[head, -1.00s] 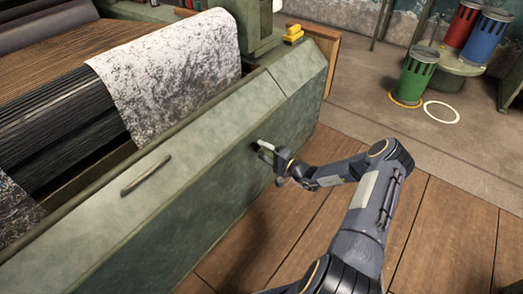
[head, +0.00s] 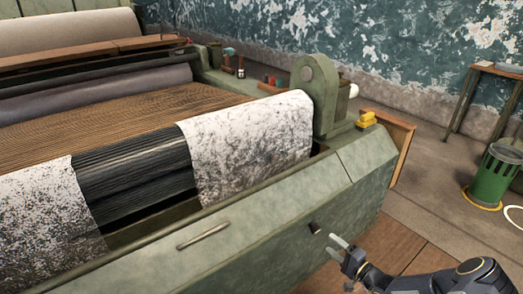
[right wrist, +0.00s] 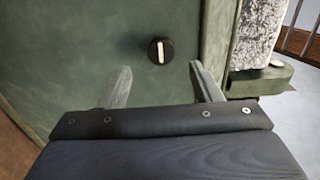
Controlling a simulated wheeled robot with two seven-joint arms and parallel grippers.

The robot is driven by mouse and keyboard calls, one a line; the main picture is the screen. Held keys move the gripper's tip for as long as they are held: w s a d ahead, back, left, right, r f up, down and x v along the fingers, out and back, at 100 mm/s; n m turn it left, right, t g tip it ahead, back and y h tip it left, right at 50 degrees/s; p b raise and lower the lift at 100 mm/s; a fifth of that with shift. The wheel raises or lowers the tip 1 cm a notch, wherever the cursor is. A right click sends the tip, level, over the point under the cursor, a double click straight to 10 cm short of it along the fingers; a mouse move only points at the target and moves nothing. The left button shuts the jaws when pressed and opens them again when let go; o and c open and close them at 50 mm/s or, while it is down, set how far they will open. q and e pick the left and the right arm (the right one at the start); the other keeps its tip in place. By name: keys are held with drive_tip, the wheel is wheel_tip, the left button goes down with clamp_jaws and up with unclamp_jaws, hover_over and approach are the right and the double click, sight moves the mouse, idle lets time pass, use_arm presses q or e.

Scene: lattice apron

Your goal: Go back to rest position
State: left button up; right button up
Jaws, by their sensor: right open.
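My right gripper (head: 337,250) is low at the right of the head view, in front of the green panel of the machine. It is open and empty; its two fingers (right wrist: 160,88) stand apart in the right wrist view. A black knob (head: 315,228) sits on the panel just beyond the fingertips, apart from them. The knob (right wrist: 161,50) also shows in the right wrist view, with a pale bar across its face. My left gripper is not in view.
The green machine (head: 270,224) fills the left and middle, with speckled white sheets (head: 255,148) over a dark roller. A bar handle (head: 203,236) is on its panel. A yellow object (head: 366,120) sits on its corner. A green bin (head: 494,174) stands right. Wooden floor is open.

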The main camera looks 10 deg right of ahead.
drive_tip(key=s+a+r+n+g+y, duration=0.2)
drive_tip(key=s+a+r+n+g, duration=0.3)
drive_tip(key=a+r, duration=0.45)
drive_tip(key=s+a+r+n+g+y, duration=0.25)
drive_tip(key=a+r+n+g, duration=0.3)
drive_tip(key=a+r, duration=0.4)
drive_tip(key=s+r+n+h, duration=0.1)
drive_tip(key=s+r+h, duration=0.3)
drive_tip(key=s, duration=0.7)
drive_tip(key=s+r+h, duration=0.4)
drive_tip(key=s, duration=0.7)
wheel_tip(320, 180, up, 26)
drive_tip(key=p, duration=2.5)
drive_tip(key=shift+a+f+p, duration=0.15)
drive_tip(key=shift+a+p, duration=0.2)
drive_tip(key=shift+p, duration=0.05)
drive_tip(key=shift+s+g, duration=0.1)
drive_tip(key=shift+g, duration=0.15)
drive_tip(key=shift+c, duration=0.5)
